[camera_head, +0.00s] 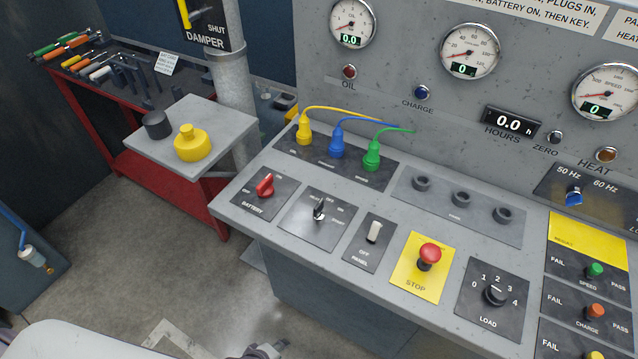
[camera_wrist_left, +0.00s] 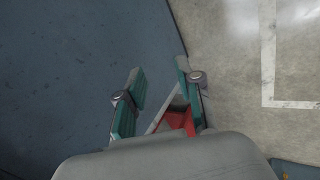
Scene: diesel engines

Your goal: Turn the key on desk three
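My left gripper (camera_head: 262,350) shows only in part at the bottom edge of the head view, below and in front of the desk, well apart from the key. In the left wrist view my left gripper (camera_wrist_left: 161,92) has its two green-padded fingers apart, with floor and a blue surface beyond. A red patch shows between the finger bases; I cannot tell what it is. My right gripper is not in view.
A red stop button (camera_head: 429,255) and load knob (camera_head: 495,292) sit right of the key. Yellow, blue and green plugs (camera_head: 337,145) with cables stand behind it. A small shelf (camera_head: 215,122) with a yellow cap (camera_head: 192,143) is at left. Open floor lies in front.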

